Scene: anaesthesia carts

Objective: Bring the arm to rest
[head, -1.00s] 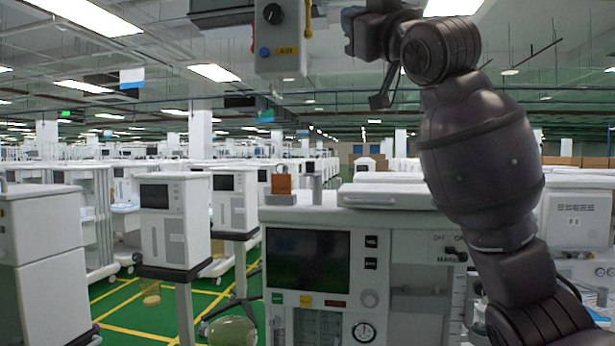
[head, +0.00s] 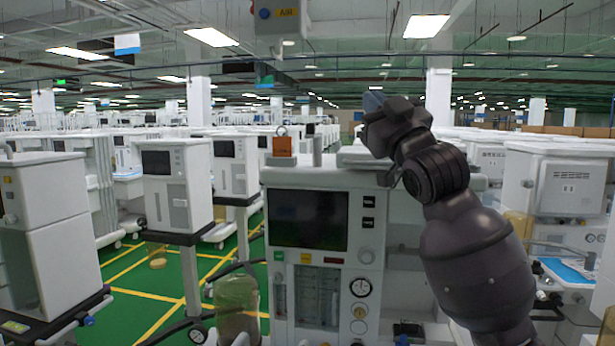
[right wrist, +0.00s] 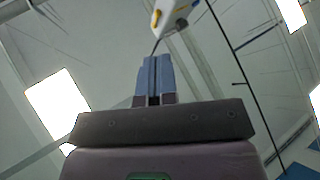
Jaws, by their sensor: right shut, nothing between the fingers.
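My right arm (head: 475,255) rises from the lower right in the head view, bent at the top. Its right gripper (head: 374,100) is at the upper end, pointing up and away, partly hidden behind the wrist. It shows above the top of the white anaesthesia machine (head: 375,185) in the picture and touches nothing that I can see. In the right wrist view the blue-grey fingers (right wrist: 154,78) are shut together with nothing between them, and the ceiling lies behind. My left gripper is in neither view.
An orange block with a ring (head: 282,147) stands on the machine's top. A grey box labelled AIR (head: 278,15) hangs overhead. In the right wrist view a white and yellow hanging thing (right wrist: 172,16) shows beyond the fingertips. More carts (head: 178,185) stand left over green floor (head: 150,310).

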